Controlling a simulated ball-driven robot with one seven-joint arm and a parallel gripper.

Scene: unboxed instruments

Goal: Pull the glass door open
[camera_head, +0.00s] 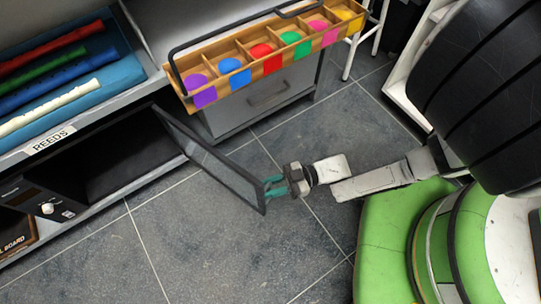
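The glass door (215,160) is a dark-framed pane that stands swung out at an angle from the dark open cabinet (120,155) at the left, with its free edge out over the floor. My gripper (269,187), with teal fingers, is at the door's free edge, near its lower corner in the picture. The fingers appear to be around or against the frame edge. The picture is too small to tell whether they are closed on it.
A wooden tray (170,82) of several coloured compartments sits on a grey drawer unit (265,97) behind the door. A shelf labelled REEDS (50,141) holds coloured recorders. White shelving (403,78) stands at upper right. The tiled floor (150,235) in front is clear.

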